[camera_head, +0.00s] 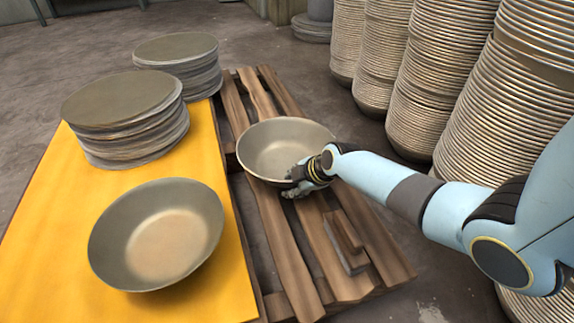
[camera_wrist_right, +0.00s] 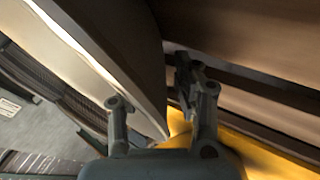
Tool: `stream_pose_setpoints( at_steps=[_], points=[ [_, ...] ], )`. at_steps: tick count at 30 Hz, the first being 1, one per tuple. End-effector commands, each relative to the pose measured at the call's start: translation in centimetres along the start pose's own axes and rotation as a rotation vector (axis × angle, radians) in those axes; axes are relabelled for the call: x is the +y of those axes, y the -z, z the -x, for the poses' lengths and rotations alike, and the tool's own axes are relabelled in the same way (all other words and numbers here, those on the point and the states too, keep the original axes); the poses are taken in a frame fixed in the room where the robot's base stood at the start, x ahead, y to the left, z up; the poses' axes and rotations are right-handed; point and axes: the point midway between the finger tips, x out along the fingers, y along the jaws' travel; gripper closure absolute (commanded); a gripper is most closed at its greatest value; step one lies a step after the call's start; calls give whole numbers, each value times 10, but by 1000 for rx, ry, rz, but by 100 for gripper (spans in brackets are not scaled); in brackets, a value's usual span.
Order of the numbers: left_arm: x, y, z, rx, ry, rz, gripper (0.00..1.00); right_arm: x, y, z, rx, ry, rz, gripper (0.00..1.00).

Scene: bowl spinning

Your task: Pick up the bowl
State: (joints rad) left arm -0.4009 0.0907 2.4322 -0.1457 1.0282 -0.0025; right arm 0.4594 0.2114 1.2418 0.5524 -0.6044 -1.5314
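A grey metal bowl (camera_head: 275,140) sits upright over the wooden pallet, in the middle of the head view. My right gripper (camera_head: 303,182) is at its near right rim. In the right wrist view the fingers (camera_wrist_right: 158,105) stand apart, with the bowl's edge (camera_wrist_right: 140,75) close up between or beside them; I cannot tell whether they touch it. A second bowl (camera_head: 165,240), wide and shallow, sits on the yellow surface at the left. My left gripper is not in view.
The yellow surface (camera_head: 40,240) carries two stacks of grey discs (camera_head: 125,115) (camera_head: 180,65) behind the second bowl. The pallet (camera_head: 285,240) has loose wood pieces (camera_head: 345,240) at its near right. Tall stacks of bowls (camera_head: 440,70) stand along the right. Floor is clear at the far left.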

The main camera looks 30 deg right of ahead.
Motion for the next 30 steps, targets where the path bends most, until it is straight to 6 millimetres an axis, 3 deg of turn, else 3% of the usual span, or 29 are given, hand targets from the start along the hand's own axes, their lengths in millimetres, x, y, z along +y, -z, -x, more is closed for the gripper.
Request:
stream_pose_setpoints(
  at_steps=[8,16,30],
  points=[
    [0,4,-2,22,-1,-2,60,1,0,-1,0,-1,0,70],
    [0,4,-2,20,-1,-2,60,1,0,-1,0,-1,1,100],
    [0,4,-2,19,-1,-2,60,2,1,0,1,-5,2,100]
  ],
)
